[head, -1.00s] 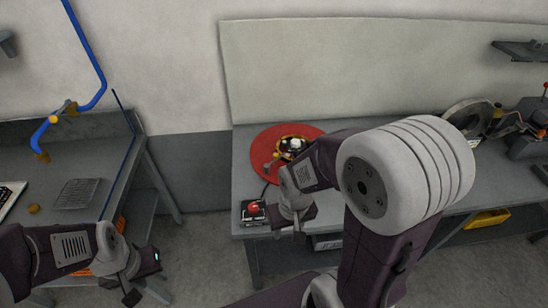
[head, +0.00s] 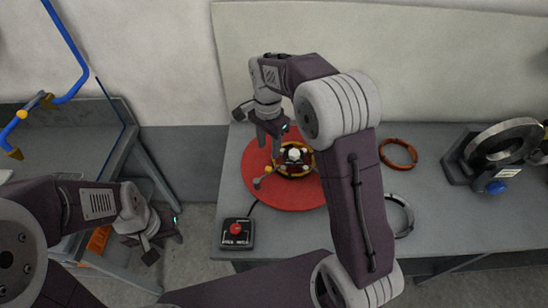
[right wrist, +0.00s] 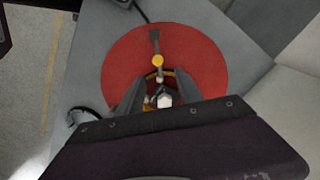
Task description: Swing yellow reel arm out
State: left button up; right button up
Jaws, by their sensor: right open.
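A red disc (head: 258,192) lies on the right bench with a yellow ring-shaped reel (head: 288,174) and a pale hub at its middle. A short arm with a yellow knob (head: 257,183) sticks out from the reel toward the lower left. In the right wrist view the yellow knob (right wrist: 158,61) lies ahead of the fingers, with a dark flat end beyond it. My right gripper (head: 269,143) is open and empty above the disc's back left part. In the right wrist view its fingers (right wrist: 158,98) flank the hub. My left gripper (head: 164,247) is open and empty, low near the left bench.
A control box with a red button (head: 237,232) sits at the bench's front left corner. A copper ring (head: 398,153), a grey ring (head: 402,214) and a round machine (head: 500,150) lie to the right. A blue pipe (head: 66,50) rises over the left bench.

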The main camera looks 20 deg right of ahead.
aim_at(268, 168)
notch_tip(268, 168, down, 8)
jog(key=shift+s+a+r+p, duration=0.1)
jog(key=shift+s+p, duration=0.05)
jog(key=shift+p, duration=0.15)
jog(key=shift+s+a+f, duration=0.1)
jog(key=shift+a+f, duration=0.05)
jog(key=shift+f, duration=0.15)
jog(key=shift+s+a, duration=0.15)
jog(key=shift+s, duration=0.1)
jog(key=shift+w, duration=0.1)
jog(key=c, duration=0.4)
jog(key=shift+w+f, duration=0.1)
jog(key=c, duration=0.5)
grip_shut()
